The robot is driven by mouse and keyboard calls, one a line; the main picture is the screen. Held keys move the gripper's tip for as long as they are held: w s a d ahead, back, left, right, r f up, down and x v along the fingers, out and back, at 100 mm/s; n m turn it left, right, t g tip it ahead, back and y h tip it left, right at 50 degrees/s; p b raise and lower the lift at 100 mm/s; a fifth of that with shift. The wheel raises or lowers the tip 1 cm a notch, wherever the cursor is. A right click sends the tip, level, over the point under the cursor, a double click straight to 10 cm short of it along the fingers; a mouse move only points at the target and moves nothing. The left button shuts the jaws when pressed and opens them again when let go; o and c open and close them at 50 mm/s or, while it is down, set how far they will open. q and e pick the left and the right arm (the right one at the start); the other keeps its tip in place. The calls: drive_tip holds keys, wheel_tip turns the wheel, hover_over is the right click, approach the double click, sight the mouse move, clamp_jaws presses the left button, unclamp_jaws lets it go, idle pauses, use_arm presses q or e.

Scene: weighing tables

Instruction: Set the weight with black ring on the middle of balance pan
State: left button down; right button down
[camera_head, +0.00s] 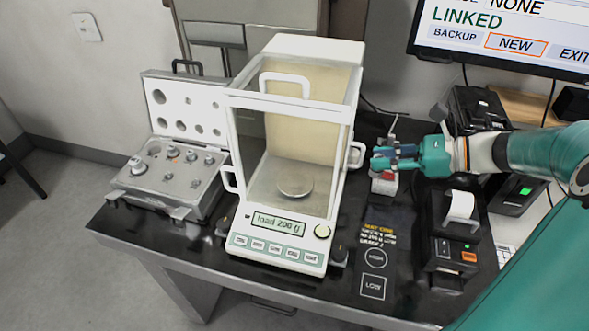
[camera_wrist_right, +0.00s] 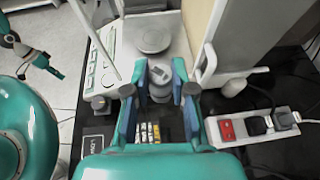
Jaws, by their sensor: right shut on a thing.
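My right gripper (camera_head: 393,158) is to the right of the balance, above the table. In the right wrist view its fingers (camera_wrist_right: 160,80) are shut on a grey metal weight (camera_wrist_right: 160,92) with a knob on top. I cannot make out a black ring on it. The round metal balance pan (camera_head: 294,180) is empty inside the draft shield; it also shows in the right wrist view (camera_wrist_right: 153,37), beyond the held weight. The balance (camera_head: 275,250) display reads "load 200 g". My left gripper (camera_wrist_right: 42,66) shows small at the left of the right wrist view; its fingers are unclear.
An open weight case (camera_head: 180,190) with several weights stands left of the balance. A shield handle (camera_head: 356,155) sticks out on the balance's right side. A power strip (camera_wrist_right: 255,124) lies right of the balance. A printer (camera_head: 455,245) and monitor (camera_head: 500,35) are further right.

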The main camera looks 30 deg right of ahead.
drive_tip(key=w+a+p, duration=0.2)
drive_tip(key=w+a, duration=1)
drive_tip(key=w, duration=0.1)
wheel_tip(320, 180, down, 6)
drive_tip(key=shift+d+f, duration=0.15)
drive_tip(key=shift+f, duration=0.1)
drive_tip(key=shift+w+f, duration=0.1)
drive_tip(key=shift+f, duration=0.05)
drive_tip(key=shift+f+b, duration=0.2)
drive_tip(key=shift+b, duration=0.15)
drive_tip(key=c, duration=1)
unclamp_jaws()
